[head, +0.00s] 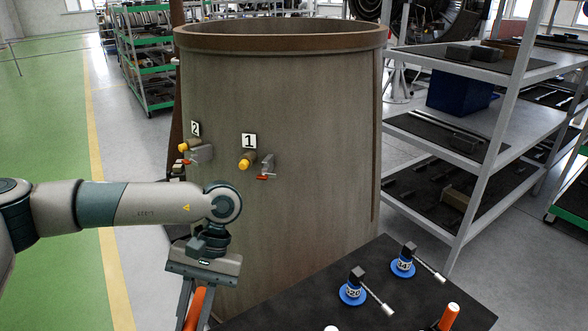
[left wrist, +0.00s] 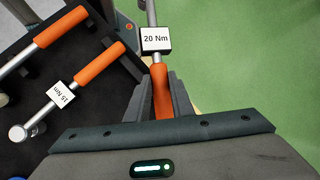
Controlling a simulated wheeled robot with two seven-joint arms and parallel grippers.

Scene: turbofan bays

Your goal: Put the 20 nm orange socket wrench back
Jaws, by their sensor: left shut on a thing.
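My left gripper (head: 192,300) is shut on the orange handle of the 20 Nm socket wrench (head: 196,312), low in the head view, left of the black table top. In the left wrist view my gripper's fingers (left wrist: 160,88) clasp the orange handle; the white "20 Nm" label (left wrist: 157,39) and part of the metal shaft show beyond them. The wrench's far end is cut off. A wrench labelled 15 Nm (left wrist: 100,63) and another orange-handled one (left wrist: 60,27) lie on the black surface to the left. My right gripper is not in view.
A large brown cylindrical casing (head: 300,110) with fittings numbered 1 and 2 stands behind my arm. The black table (head: 300,310) holds two blue-based pieces (head: 352,293) (head: 402,267) and an orange handle (head: 449,317). Shelves (head: 480,150) stand at the right. Green floor (head: 50,120) is open at left.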

